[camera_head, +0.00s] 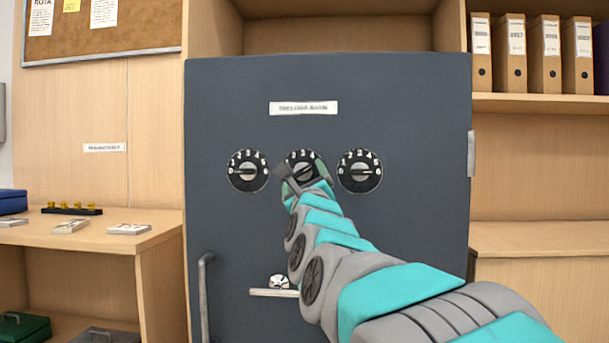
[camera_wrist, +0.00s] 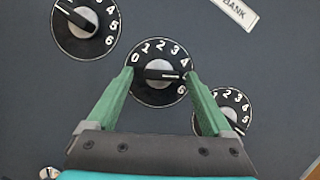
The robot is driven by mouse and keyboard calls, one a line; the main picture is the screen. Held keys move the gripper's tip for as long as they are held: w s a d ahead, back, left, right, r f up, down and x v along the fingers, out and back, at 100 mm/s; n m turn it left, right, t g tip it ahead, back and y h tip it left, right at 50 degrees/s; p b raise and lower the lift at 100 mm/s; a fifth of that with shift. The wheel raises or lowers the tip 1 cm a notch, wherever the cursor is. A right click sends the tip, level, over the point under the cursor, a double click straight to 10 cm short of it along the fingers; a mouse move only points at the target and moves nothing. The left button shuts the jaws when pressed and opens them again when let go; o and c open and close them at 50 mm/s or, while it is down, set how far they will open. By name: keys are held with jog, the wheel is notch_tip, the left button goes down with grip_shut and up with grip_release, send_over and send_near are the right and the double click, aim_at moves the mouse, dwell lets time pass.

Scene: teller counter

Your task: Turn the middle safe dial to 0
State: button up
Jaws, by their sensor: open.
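The middle safe dial (camera_wrist: 160,92) is a black disc with white numbers and a raised pointer knob. In the wrist view its white mark points right, just below the 4, where the 5 would be. In the head view the middle dial (camera_head: 300,156) is partly hidden by my gripper (camera_head: 303,180). My gripper (camera_wrist: 160,74) is open. Its two green fingers reach over the left and right edges of the middle dial, with the knob between them. I see a gap between each finger and the knob. Whether the tips touch the face, I cannot tell.
The left dial (camera_head: 247,170) and right dial (camera_head: 359,170) sit close on either side, on the dark grey safe door (camera_head: 230,110). A vertical handle (camera_head: 205,295) is at lower left. A counter (camera_head: 150,230) stands left, and shelves with binders (camera_head: 545,60) at upper right.

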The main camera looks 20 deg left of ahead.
jog(key=shift+w+a+r, duration=0.1)
jog(key=shift+w+r, duration=0.05)
jog(key=shift+w, duration=0.05)
jog(key=shift+c, duration=0.2)
grip_shut()
dwell(0.5)
